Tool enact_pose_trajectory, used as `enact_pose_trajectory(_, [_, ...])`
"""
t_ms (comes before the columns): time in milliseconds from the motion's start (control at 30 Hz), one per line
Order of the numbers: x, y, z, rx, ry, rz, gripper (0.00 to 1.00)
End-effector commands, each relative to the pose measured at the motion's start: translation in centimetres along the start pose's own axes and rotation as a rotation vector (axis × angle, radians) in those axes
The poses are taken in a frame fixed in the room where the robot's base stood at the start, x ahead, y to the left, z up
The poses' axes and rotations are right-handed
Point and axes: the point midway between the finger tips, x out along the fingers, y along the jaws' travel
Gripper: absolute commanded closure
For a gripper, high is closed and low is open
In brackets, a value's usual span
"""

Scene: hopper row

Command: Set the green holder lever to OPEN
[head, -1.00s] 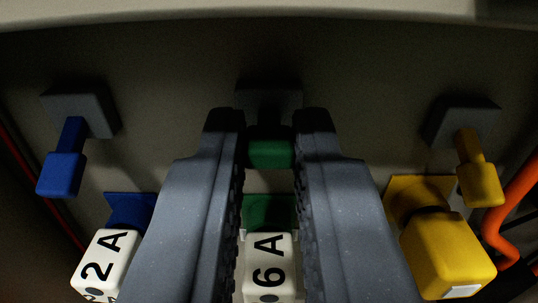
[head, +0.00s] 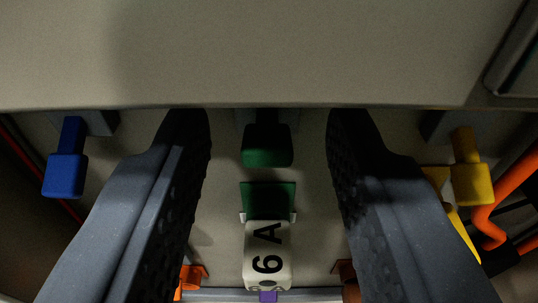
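The green holder lever (head: 267,147) hangs from a dark mount at the upper middle of the head view. Its knob points down toward me. My gripper (head: 268,125) is open, with one finger well to the left of the green lever and one well to the right. Neither finger touches it. Below the lever is a green plate (head: 268,198), and under that a white block (head: 267,252) marked "6 A". I see no OPEN label.
A blue lever (head: 65,172) hangs at the left and a yellow lever (head: 469,178) at the right, both outside my fingers. An orange hose (head: 497,207) runs at the far right. A pale panel edge (head: 270,60) crosses the top. Orange parts (head: 190,279) show low down.

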Motion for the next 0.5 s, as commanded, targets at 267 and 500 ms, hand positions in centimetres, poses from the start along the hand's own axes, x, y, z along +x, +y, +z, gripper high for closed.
enact_pose_trajectory(267, [-1.4, -0.1, 0.0, 0.001, -0.003, -0.001, 0.65])
enact_pose_trajectory(500, [-5.6, -0.1, -0.1, -0.001, -0.005, -0.002, 0.65])
